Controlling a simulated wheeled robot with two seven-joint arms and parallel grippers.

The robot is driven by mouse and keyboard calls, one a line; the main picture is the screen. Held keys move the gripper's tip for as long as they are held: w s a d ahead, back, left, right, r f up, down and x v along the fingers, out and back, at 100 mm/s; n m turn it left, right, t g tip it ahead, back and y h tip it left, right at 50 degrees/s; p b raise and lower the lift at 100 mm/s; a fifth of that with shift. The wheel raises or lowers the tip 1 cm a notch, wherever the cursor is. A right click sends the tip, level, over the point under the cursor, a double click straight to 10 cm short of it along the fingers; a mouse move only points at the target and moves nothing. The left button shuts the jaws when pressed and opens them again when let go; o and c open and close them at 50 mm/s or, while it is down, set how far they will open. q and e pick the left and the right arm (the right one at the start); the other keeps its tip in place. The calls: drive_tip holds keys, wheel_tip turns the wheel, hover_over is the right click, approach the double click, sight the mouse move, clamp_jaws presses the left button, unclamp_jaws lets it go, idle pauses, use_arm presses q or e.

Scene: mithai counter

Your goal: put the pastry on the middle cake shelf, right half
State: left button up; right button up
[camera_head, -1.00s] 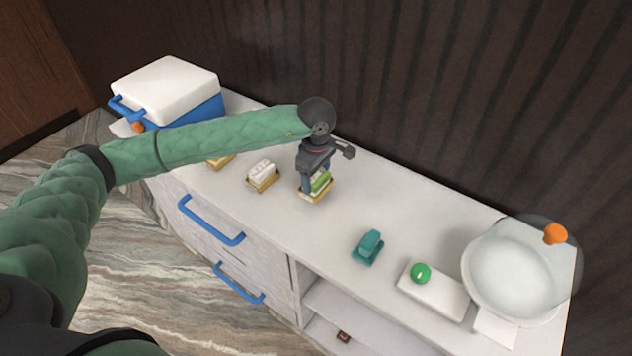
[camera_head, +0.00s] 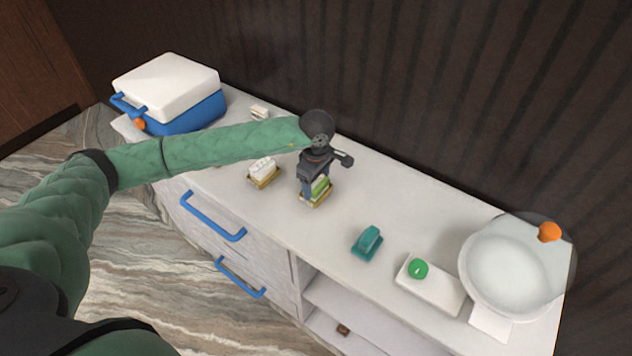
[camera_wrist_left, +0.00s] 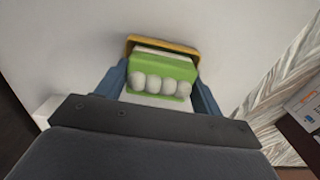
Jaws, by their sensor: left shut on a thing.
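The pastry is a green and white block with a row of white balls (camera_wrist_left: 160,85), on a gold tray (camera_wrist_left: 165,40). In the head view the pastry (camera_head: 321,186) stands on the counter top, partly hidden by my left gripper (camera_head: 315,192). My left gripper points down and its blue fingers are shut on the pastry's two sides. Open shelves (camera_head: 330,297) show in the counter front, below and right of the gripper, partly cut off by the picture's bottom edge. I cannot tell which is the middle cake shelf. My right gripper is not in view.
A white pastry on a gold tray (camera_head: 263,176) stands just left. A blue-white cooler (camera_head: 170,95) stands far left. Blue handles (camera_head: 212,217) jut from the drawers.

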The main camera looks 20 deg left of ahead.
use_arm(q)
drive_tip(key=o, duration=1.2)
